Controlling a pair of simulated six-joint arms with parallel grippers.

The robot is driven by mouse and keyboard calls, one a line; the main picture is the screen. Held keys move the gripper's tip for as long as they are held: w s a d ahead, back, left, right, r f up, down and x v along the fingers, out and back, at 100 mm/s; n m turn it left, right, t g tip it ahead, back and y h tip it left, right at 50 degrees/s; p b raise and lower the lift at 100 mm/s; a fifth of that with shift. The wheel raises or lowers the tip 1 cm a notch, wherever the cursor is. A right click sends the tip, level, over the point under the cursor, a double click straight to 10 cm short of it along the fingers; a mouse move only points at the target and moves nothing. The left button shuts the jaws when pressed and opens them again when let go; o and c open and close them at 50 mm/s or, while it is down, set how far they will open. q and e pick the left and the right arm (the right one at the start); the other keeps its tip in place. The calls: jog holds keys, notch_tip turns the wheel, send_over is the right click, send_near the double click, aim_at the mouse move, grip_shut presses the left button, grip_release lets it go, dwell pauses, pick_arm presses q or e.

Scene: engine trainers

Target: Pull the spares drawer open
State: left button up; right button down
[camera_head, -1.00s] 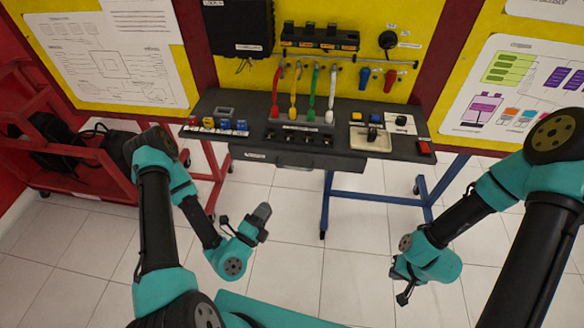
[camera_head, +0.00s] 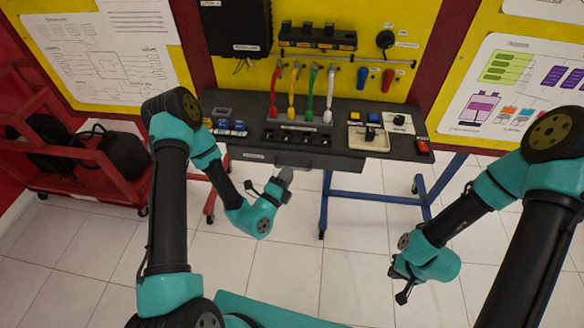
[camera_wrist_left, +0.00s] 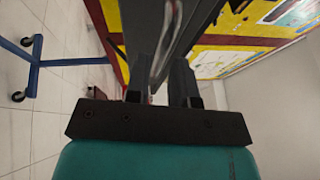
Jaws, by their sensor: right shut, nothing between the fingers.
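The spares drawer (camera_head: 320,165) is the dark grey front under the bench top in the head view, with a small white label at its left end. It looks shut. My right gripper (camera_head: 402,292) is shut and empty, low over the floor at the right.
The dark bench top (camera_head: 345,150) carries several coloured blocks, a cable stand and a white switch plate. A yellow panel (camera_head: 345,75) stands behind it. Blue bench legs (camera_head: 375,197) stand below right. A red cart (camera_head: 95,165) is at the left.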

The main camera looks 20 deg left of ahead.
aim_at(297, 160)
pick_arm(q)
jog(key=shift+x, duration=1.75)
grip_shut()
